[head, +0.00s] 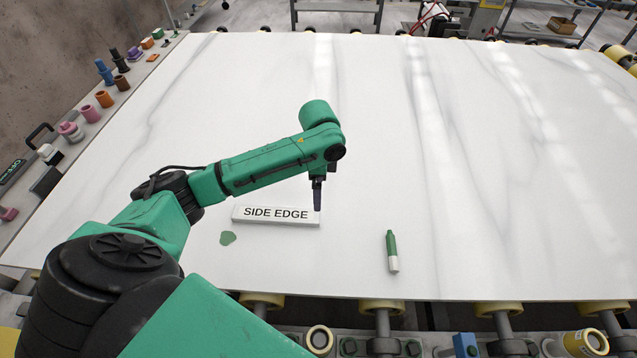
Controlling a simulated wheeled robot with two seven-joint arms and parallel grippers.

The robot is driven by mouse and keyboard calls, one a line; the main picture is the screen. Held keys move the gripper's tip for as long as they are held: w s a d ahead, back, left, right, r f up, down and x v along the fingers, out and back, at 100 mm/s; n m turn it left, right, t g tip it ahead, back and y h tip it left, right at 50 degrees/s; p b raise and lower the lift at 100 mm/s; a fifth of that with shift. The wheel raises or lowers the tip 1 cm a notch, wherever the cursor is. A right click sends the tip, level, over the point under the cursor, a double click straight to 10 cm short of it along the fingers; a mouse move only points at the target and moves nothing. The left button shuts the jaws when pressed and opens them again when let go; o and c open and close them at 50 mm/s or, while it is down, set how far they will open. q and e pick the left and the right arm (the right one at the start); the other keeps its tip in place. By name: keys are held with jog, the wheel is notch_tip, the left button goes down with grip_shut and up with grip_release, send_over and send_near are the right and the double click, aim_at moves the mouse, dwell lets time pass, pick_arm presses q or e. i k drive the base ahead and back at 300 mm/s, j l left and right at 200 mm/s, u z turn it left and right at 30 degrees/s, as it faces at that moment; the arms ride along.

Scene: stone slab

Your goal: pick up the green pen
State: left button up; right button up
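The green pen (392,251) lies on the white stone slab (500,200), right of the picture's middle and close to the slab's front edge. Its green part points away from me and its white part toward me. My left gripper (317,205) points down at the right end of the "SIDE EDGE" block, up and to the left of the pen and apart from it. The fingers look like one narrow dark shape, so their opening does not show. My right gripper is not in the picture.
A white block labelled "SIDE EDGE" (275,215) lies beside my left gripper. Several coloured tools and cups stand along the slab's left edge. Rollers (382,306) run along the front. The slab around the pen is clear.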

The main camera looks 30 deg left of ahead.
aim_at(391, 249)
jog(key=k+l, duration=0.45)
jog(key=k, duration=0.15)
jog(key=k+l, duration=0.45)
jog(key=k, duration=0.15)
jog(key=k+l, duration=0.5)
jog(key=k, duration=0.05)
